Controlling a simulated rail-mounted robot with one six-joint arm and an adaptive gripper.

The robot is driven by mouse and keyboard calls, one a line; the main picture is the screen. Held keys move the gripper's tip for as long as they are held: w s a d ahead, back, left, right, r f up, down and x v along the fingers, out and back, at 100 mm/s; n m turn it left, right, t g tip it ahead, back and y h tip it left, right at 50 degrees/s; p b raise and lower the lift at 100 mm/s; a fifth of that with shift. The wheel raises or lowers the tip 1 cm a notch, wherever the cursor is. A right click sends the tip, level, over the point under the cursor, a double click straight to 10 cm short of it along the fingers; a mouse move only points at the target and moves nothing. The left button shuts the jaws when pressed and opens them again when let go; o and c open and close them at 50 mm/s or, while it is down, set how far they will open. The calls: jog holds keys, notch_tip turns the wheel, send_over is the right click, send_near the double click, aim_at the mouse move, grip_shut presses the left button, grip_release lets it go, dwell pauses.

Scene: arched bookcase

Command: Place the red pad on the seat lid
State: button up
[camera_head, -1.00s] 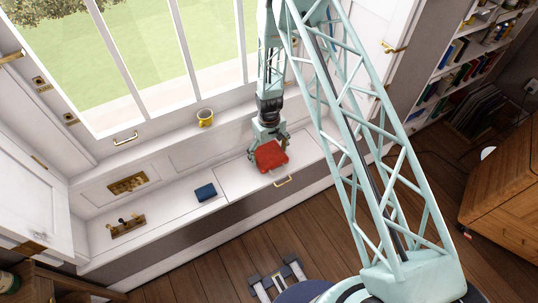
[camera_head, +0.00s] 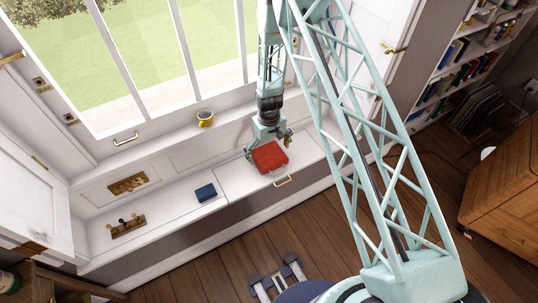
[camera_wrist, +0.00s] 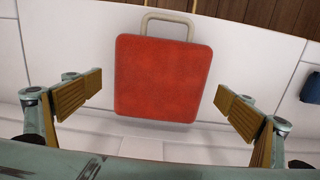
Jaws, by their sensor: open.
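The red pad (camera_head: 270,157) is a square cushion lying on the white seat lid (camera_head: 232,179), near its front edge. In the wrist view the pad (camera_wrist: 162,78) lies between the two fingers, with a clear gap on each side. My gripper (camera_head: 268,145) is just above and behind the pad in the head view. It is open and empty, and the wrist view shows its fingers (camera_wrist: 158,105) wide apart. The pad's underside is hidden.
A dark blue block (camera_head: 205,192) lies on the bench to the left. A wooden stand with knobs (camera_head: 128,227) sits at the far left of the bench. The lid is clear right of the pad.

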aim_at(269, 155)
notch_tip(269, 155, up, 11)
jog(key=p, duration=0.1)
dwell(0.6)
jog(key=shift+r, duration=0.1)
dwell(0.8)
